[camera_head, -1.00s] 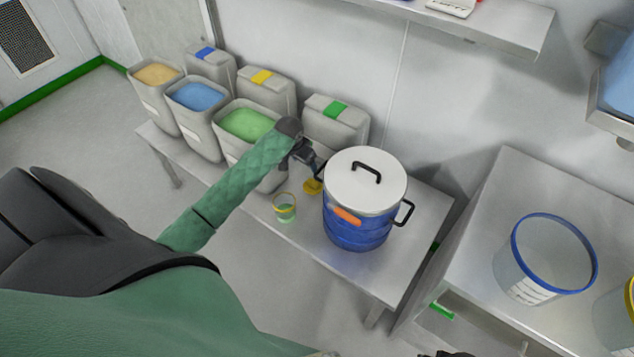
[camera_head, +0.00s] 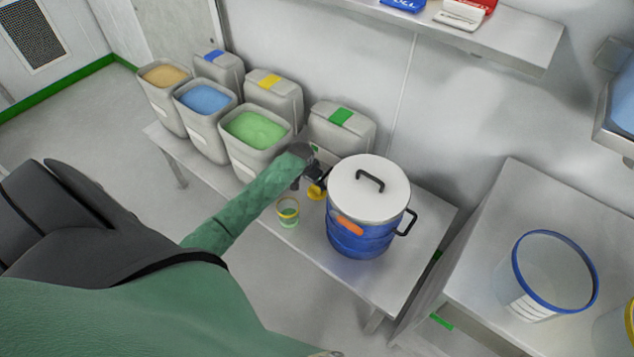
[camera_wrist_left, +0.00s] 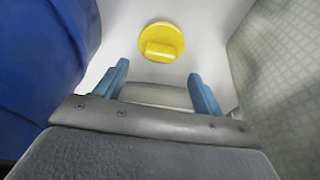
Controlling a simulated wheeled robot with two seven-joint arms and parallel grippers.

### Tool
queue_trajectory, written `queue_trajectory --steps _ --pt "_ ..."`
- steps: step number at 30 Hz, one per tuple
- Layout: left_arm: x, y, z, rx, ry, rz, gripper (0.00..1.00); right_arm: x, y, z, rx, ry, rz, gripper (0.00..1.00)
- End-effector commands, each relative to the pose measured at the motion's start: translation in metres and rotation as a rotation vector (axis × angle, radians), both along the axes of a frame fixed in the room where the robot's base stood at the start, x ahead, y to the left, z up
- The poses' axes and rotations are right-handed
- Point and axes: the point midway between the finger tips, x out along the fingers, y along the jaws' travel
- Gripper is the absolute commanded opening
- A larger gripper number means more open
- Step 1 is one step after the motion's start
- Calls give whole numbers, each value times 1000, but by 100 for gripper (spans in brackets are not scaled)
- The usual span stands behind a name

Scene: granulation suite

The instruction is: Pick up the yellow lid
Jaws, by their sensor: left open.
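The yellow lid (camera_head: 316,192) lies on the metal table, between the small clear cup and the blue pot. In the left wrist view the round yellow lid (camera_wrist_left: 161,42), with a raised grip bar, lies flat beyond my fingertips. My left gripper (camera_head: 312,178) is open and empty above and close to the lid, partly hidden by its own arm in the head view. In the wrist view its two blue fingers (camera_wrist_left: 157,80) stand apart, with the lid ahead of the gap between them. My right gripper is not seen.
The blue pot (camera_head: 360,238) with a white top stands right beside my left gripper. A yellow-rimmed cup (camera_head: 288,213) stands to the left. Powder bins (camera_head: 252,160) line the table's back left. The table (camera_head: 395,275) is clear at front right.

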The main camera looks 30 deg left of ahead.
Motion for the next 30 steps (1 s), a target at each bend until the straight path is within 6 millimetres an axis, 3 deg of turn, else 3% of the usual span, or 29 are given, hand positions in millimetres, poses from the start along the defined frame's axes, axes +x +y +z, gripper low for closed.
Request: queue_trajectory --steps 5,15,24,25,30 --pt "3 -1 -11 0 1 1 69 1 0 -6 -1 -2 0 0" --pt "17 -2 -52 1 -1 1 69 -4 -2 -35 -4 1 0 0" --pt "18 -2 -57 1 0 0 69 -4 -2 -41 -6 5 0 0" --pt "18 -2 -57 1 0 0 67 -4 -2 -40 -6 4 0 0" --pt "17 -2 -57 1 -1 0 34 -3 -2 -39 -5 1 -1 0"
